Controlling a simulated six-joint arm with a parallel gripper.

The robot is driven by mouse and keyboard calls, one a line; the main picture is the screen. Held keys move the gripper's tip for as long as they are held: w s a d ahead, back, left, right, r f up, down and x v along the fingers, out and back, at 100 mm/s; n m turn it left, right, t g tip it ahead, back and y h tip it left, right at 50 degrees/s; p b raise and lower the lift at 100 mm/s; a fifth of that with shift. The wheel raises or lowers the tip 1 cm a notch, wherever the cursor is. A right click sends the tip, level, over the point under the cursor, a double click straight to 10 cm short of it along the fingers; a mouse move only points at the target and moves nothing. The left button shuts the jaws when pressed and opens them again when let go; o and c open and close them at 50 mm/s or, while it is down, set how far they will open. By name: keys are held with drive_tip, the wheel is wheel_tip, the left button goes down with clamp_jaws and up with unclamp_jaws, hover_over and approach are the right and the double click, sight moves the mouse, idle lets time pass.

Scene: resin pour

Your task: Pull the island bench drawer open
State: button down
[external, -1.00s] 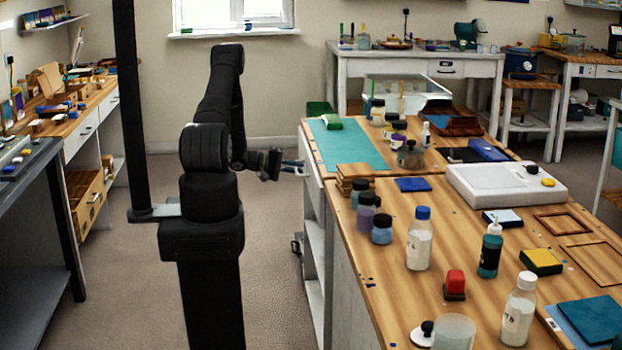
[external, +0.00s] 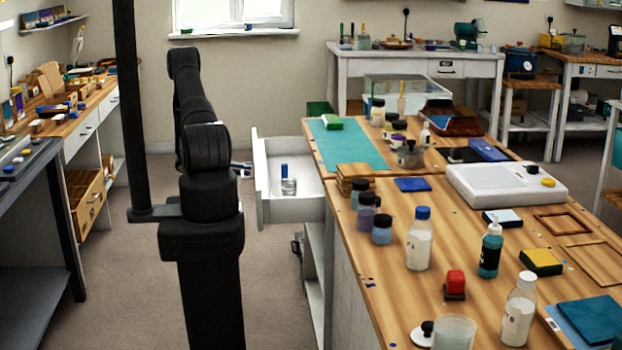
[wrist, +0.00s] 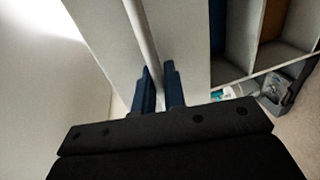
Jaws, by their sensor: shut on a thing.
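The island bench (external: 340,270) has a white drawer (external: 300,211) standing out to the left from its end in the external view. The drawer is open far enough to show its inside, which holds a small clear jar-like item and a blue item (external: 285,170). My gripper (external: 246,170) is at the drawer's front panel, partly hidden by my arm. In the wrist view, its two blue fingers (wrist: 159,75) are shut around the pale bar handle (wrist: 141,30) of the drawer, one on each side.
Bottles, jars and wooden frames crowd the bench top. Open shelves (wrist: 270,35) show beside the drawer in the wrist view.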

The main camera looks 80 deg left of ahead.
drive_tip(key=shift+f+v, duration=0.15)
drive_tip(key=shift+v, duration=0.6)
drive_tip(key=shift+f+v, duration=0.15)
drive_tip(key=shift+v, duration=0.6)
drive_tip(key=shift+s, duration=0.1)
drive_tip(key=c, duration=1.6)
unclamp_jaws()
drive_tip(key=shift+c, duration=0.2)
drive_tip(key=v, duration=1.7)
drive_tip(key=shift+s, duration=0.15)
drive_tip(key=x, duration=1.7)
drive_tip(key=shift+w, duration=0.25)
drive_tip(key=shift+s, duration=0.1)
